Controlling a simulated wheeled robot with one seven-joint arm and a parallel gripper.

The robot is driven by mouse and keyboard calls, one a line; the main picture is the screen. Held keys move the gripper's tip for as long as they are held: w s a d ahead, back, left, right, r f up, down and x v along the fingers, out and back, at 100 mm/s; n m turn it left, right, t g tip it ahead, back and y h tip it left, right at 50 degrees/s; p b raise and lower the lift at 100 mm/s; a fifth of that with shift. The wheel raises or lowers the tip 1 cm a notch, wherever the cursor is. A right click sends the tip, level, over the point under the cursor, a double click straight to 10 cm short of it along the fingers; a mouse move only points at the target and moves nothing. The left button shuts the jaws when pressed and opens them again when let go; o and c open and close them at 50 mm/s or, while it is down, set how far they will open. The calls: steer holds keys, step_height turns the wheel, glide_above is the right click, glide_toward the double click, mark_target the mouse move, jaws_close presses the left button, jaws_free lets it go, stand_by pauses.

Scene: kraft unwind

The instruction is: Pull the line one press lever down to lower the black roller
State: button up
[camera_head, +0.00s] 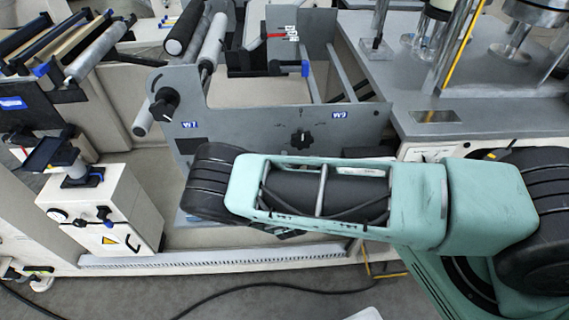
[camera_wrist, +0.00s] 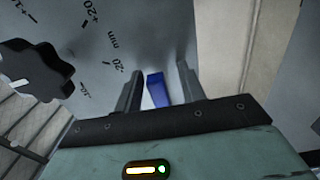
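In the wrist view my gripper (camera_wrist: 160,72) is open, its two dark fingers standing apart beside a grey panel. A blue piece (camera_wrist: 157,90), perhaps a lever handle, shows between the fingers with gaps on both sides. In the head view my arm hides the gripper. A blue-tipped lever (camera_head: 305,68) sticks out on the grey unwind frame (camera_head: 225,125), and a red-tipped lever (camera_head: 275,36) is behind it. I cannot tell which is the line one lever. A black roller (camera_head: 185,28) lies at the upper left beside a grey roller (camera_head: 213,45).
A black knob with a millimetre scale (camera_wrist: 35,70) is left of my fingers; a black knob (camera_head: 302,140) also shows on the frame in the head view. A white box with a lever (camera_head: 105,210) stands at left. A grey table (camera_head: 440,120) is at right.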

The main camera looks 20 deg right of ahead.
steer(key=b+v, duration=0.3)
steer(key=v, duration=1.4)
steer(key=shift+s, duration=0.15)
steer(key=shift+r, duration=0.1)
steer(key=s+d+r+m+g+h, duration=0.2)
steer(key=s+r+m+g+h, duration=0.15)
steer(key=r+g, duration=0.45)
steer(key=s+d+r+m+g+h, duration=0.2)
steer(key=s+r+m+g, duration=0.25)
steer(key=r+g, duration=0.3)
steer(key=s+a+r+g+y, duration=0.1)
steer(key=s+a+r+y, duration=0.2)
steer(key=r+y, duration=0.3)
steer(key=s+a+r+n+y, duration=0.1)
steer(key=s+a+r+y, duration=0.3)
steer(key=r, duration=0.3)
steer(key=shift+s+a+r+n+g+y, duration=0.3)
steer(key=shift+s+r+g+y, duration=0.1)
steer(key=shift+y, duration=0.45)
